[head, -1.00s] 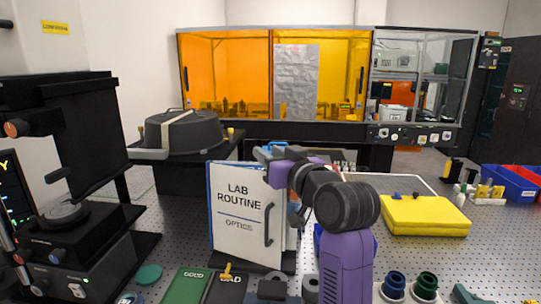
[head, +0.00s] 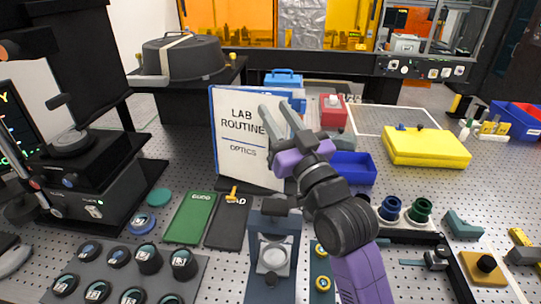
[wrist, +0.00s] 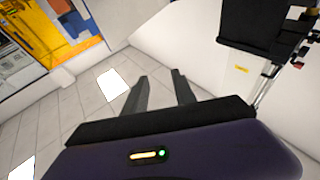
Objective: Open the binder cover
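The binder (head: 233,145) stands upright on the perforated table in the head view. Its white cover reads "LAB ROUTINE OPTICS" and has a blue edge on the left. The cover looks closed. My gripper (head: 276,106) overlaps the cover's right part in the head view, its fingers pointing up and left. The cover's handle is hidden behind my gripper and arm. I cannot tell whether the gripper touches the cover. In the wrist view, the two fingers (wrist: 159,90) are apart with nothing between them, and the binder does not show there.
Green (head: 190,218) and black (head: 229,222) mats lie in front of the binder. A black instrument (head: 85,165) stands left. A blue bin (head: 352,168) and a yellow case (head: 426,146) lie right. Several small optics crowd the front; bare table lies between the bin and the yellow case.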

